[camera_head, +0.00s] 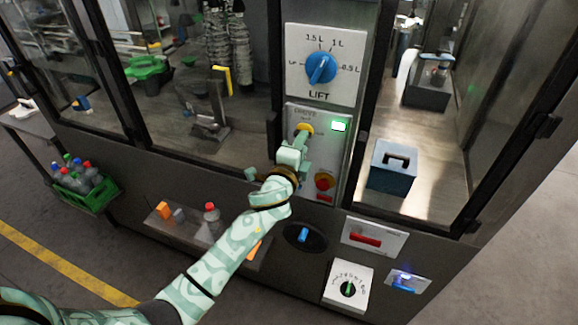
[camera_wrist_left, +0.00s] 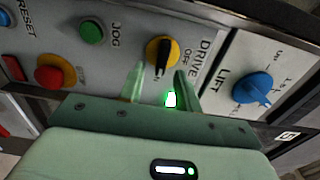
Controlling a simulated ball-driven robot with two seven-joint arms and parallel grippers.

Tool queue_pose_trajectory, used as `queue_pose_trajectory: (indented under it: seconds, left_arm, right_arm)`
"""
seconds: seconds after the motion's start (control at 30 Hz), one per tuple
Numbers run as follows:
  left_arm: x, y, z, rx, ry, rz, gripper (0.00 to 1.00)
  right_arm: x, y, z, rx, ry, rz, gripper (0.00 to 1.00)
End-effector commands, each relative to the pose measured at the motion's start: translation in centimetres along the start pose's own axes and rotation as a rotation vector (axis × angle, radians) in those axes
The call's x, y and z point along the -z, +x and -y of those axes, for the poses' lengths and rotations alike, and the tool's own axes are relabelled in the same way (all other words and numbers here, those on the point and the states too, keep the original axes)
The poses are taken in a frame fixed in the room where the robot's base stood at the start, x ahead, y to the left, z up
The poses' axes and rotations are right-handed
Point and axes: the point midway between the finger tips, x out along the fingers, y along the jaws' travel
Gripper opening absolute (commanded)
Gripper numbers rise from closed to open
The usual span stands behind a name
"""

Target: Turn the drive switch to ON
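The drive switch (camera_wrist_left: 163,50) is a black knob on a yellow round plate, beneath the DRIVE label. In the left wrist view the knob's narrow end points toward the lamp side, not toward the OFF word; the ON word is not clearly readable. In the head view the switch (camera_head: 305,128) is partly covered by my left gripper (camera_head: 302,137). A lit green lamp (camera_head: 338,126) sits beside the switch. My right gripper is not in view.
Close by are the blue LIFT dial (camera_head: 321,68), the green JOG button (camera_wrist_left: 92,31) and the red stop button (camera_head: 324,181). A blue box (camera_head: 392,168) stands behind the opening at right.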

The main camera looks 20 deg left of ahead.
Motion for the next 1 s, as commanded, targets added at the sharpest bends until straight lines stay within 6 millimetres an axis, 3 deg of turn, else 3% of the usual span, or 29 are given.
queue_pose_trajectory:
  seconds: [0.3,0.5,0.7,1.0]
  left_arm:
    - [0.0,-8.6,-0.2,-0.003,-0.001,-0.002,0.34]
    - [0.1,-12.6,-0.2,-0.003,0.000,-0.002,0.34]
    - [0.0,-14.2,-0.1,-0.002,0.001,-0.001,0.34]
    - [0.0,-14.3,0.0,-0.001,0.001,-0.001,0.34]
  right_arm:
    - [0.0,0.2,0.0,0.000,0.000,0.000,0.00]
    - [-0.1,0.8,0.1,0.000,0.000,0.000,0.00]
    - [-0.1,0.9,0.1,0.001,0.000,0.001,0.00]
    - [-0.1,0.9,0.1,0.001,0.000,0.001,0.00]
